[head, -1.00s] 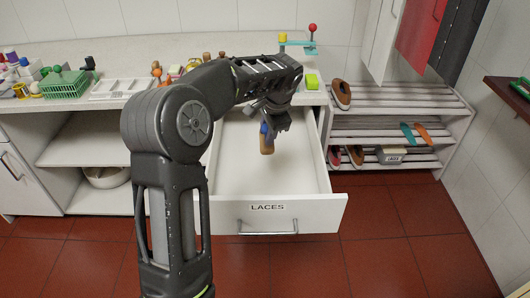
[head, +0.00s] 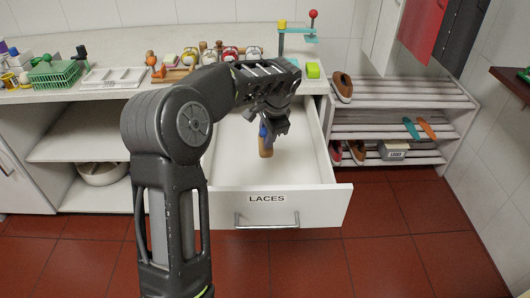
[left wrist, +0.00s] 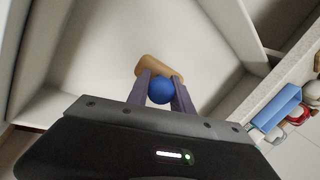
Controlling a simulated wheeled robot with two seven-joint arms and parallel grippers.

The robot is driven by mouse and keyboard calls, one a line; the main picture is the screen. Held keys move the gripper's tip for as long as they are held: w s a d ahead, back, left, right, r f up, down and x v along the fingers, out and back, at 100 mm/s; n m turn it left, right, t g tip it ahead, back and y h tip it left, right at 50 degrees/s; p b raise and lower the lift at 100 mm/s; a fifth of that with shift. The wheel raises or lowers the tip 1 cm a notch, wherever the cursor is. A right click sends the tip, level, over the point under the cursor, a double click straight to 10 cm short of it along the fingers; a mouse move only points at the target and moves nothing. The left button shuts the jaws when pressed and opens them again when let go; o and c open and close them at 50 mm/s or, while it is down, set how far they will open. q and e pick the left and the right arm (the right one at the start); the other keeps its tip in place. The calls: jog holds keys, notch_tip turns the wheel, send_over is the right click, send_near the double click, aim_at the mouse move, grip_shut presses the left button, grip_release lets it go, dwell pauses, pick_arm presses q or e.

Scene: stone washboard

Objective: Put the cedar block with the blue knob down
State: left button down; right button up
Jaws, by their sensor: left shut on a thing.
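The cedar block (head: 265,150) is a tan wooden piece with a blue knob (head: 263,131). My left gripper (head: 268,128) is shut on the knob, and the block hangs below it inside the outline of the open white drawer (head: 225,165) labelled LACES. In the left wrist view the two fingers (left wrist: 161,84) sit either side of the blue knob (left wrist: 161,92), with the block (left wrist: 153,67) just beyond. I cannot tell whether the block touches the drawer floor. My right gripper is not in view.
The drawer front (head: 320,208) and side walls surround the block; the drawer floor around it looks bare. A slatted shoe rack (head: 400,95) stands to the right.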

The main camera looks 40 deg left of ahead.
pick_arm(q)
notch_tip(320, 180, down, 4)
jog(key=shift+f, duration=0.1)
jog(key=shift+f, duration=2.45)
jog(key=shift+f, duration=0.15)
jog(key=c, duration=1.1)
grip_release()
